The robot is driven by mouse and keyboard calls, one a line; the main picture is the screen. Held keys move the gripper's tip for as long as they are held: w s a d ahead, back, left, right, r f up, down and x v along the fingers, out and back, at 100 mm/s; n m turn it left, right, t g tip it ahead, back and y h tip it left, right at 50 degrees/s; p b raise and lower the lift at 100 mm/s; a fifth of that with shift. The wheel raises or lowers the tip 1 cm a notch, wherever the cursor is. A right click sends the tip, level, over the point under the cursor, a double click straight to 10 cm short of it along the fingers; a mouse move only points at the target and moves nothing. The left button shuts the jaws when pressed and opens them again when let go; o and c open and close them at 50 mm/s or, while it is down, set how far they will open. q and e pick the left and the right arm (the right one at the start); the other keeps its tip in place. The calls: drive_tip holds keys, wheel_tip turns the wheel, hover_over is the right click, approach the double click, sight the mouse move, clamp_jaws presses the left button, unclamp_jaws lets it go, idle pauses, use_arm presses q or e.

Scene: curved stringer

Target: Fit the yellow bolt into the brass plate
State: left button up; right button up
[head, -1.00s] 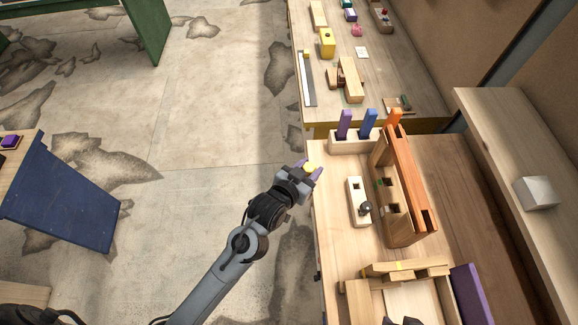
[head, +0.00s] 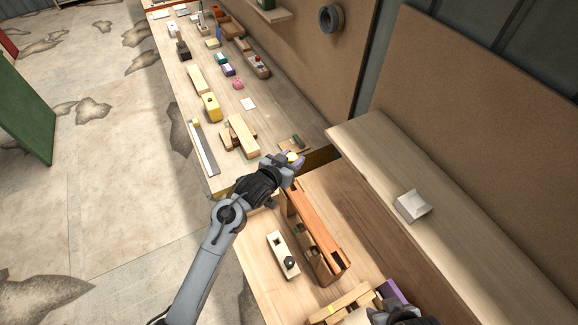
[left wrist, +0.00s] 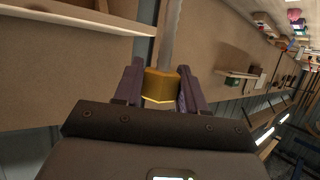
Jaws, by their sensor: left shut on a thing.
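My left gripper (head: 294,160) is shut on the yellow bolt (head: 292,157), above the far end of the near bench. In the left wrist view the bolt's yellow head (left wrist: 160,86) sits between the two purple fingers, and its grey shank points away from the gripper. I cannot pick out the brass plate for certain in either view. A dark part of what looks like my right gripper (head: 402,316) shows at the bottom edge of the head view; its jaw state cannot be made out.
An orange-brown wooden block (head: 317,235) and a pale slotted block (head: 283,254) stand on the near bench. The far bench holds a yellow block (head: 211,107), a wooden plane-like piece (head: 242,136) and several small items. A pale box (head: 413,205) sits on the right-hand shelf.

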use_arm(q)
drive_tip(key=shift+w+d+r, duration=0.15)
drive_tip(key=shift+w, duration=0.2)
drive_tip(key=shift+s, duration=0.1)
drive_tip(key=shift+r+p, duration=0.1)
drive_tip(key=shift+p, duration=0.25)
drive_tip(key=shift+f+b, duration=1.8)
drive_tip(key=shift+f, duration=1.2)
